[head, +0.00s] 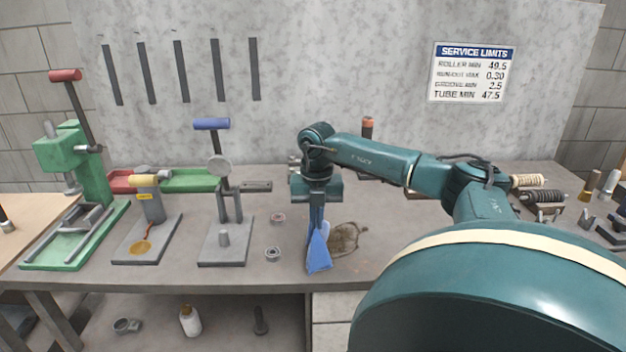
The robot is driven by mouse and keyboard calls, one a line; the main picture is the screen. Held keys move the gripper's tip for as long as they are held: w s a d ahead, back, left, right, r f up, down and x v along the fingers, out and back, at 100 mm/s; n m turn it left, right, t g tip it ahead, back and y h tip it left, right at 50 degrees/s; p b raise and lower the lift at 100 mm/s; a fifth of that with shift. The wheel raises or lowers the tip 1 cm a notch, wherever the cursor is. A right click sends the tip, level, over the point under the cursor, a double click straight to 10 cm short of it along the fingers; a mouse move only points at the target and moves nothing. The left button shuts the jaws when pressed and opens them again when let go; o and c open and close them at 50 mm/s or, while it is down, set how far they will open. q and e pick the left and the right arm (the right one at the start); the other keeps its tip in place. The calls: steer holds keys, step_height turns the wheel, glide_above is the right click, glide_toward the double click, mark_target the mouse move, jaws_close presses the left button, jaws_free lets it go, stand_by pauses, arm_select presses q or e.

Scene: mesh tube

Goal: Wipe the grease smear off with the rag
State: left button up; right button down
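The blue rag (318,252) hangs from my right gripper (317,222), which points straight down and is shut on it. The rag hangs in a narrow, folded shape over the front half of the grey bench. I cannot tell whether the rag's lower end touches the bench. My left gripper is not in view.
Left of the rag are two small rings (273,254), a grey gauge stand (222,250), a yellow-handled fixture (148,245) and a green press (85,240). An orange-topped tool (367,126) stands behind my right arm. Rollers (540,196) lie at the right.

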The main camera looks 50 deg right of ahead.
steer(key=b, duration=0.5)
glide_toward(316, 262)
step_height(316, 262, down, 5)
steer(key=shift+d+f, duration=0.1)
steer(key=c, duration=0.6)
jaws_free()
steer(key=shift+f+b, duration=0.65)
steer(key=shift+f, duration=0.5)
steer(key=shift+r, duration=0.15)
steer(key=shift+c, duration=1.3)
